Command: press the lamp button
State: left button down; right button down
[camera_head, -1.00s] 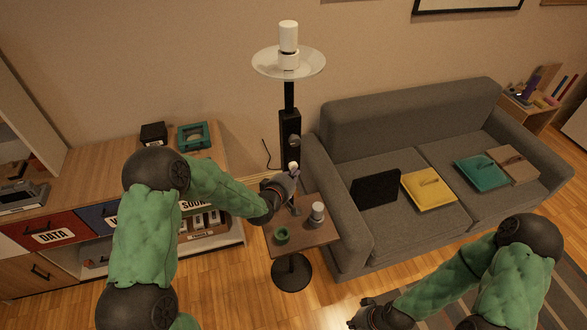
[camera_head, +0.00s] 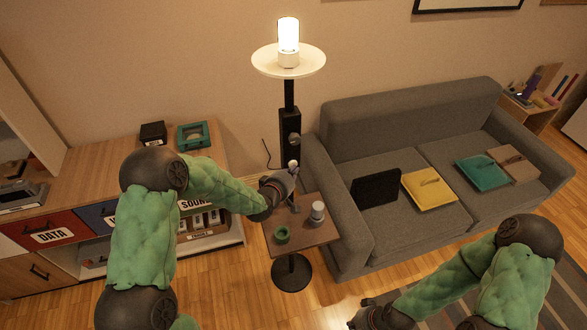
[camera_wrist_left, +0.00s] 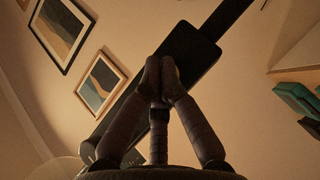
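The floor lamp stands behind the small side table, with a round white plate (camera_head: 268,62) and a glowing bulb cylinder (camera_head: 288,34) on top. Its black box (camera_head: 290,122) carries a round grey knob (camera_head: 294,138). My left gripper (camera_head: 293,172) is just below that box, over the table. In the left wrist view its fingertips (camera_wrist_left: 161,68) meet, with nothing seen between them, in front of the dark box (camera_wrist_left: 190,55). I cannot tell whether they touch it, and I cannot make out the button. My right gripper (camera_head: 362,318) is low at the bottom edge, its fingers too unclear to judge.
The side table (camera_head: 308,240) holds a green cup (camera_head: 282,235) and a white-grey canister (camera_head: 318,212). A grey sofa (camera_head: 400,130) stands at the right. A wooden cabinet (camera_head: 80,185) with labelled drawers stands at the left. Floor is clear in front of the table.

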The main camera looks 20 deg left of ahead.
pick_arm(q)
jog(key=shift+s, duration=0.15)
dwell(0.4)
jog(key=shift+d, duration=0.1)
jog(key=s+d, duration=0.3)
jog(key=s, duration=0.2)
jog(key=shift+d+b, duration=0.2)
jog(key=shift+b, duration=0.25)
dwell(0.5)
jog(key=s+d+f+m+g+b, duration=0.2)
jog(key=s+f+m+g, duration=0.3)
jog(key=f, duration=0.8)
jog(key=s+d+f+m+g+h+b, duration=0.1)
jog(key=s+f+g, duration=0.3)
jog(key=s+f, duration=0.5)
jog(key=s+d+f+m+g+h+b, duration=0.1)
jog(key=s+d+f+m+g+b, duration=0.1)
jog(key=s+f, duration=0.7)
jog(key=s+d+m+g, duration=0.1)
jog(key=s+g, duration=0.1)
jog(key=s, duration=0.2)
jog(key=shift+s+d+m, duration=0.2)
jog(key=shift+s+m, duration=0.1)
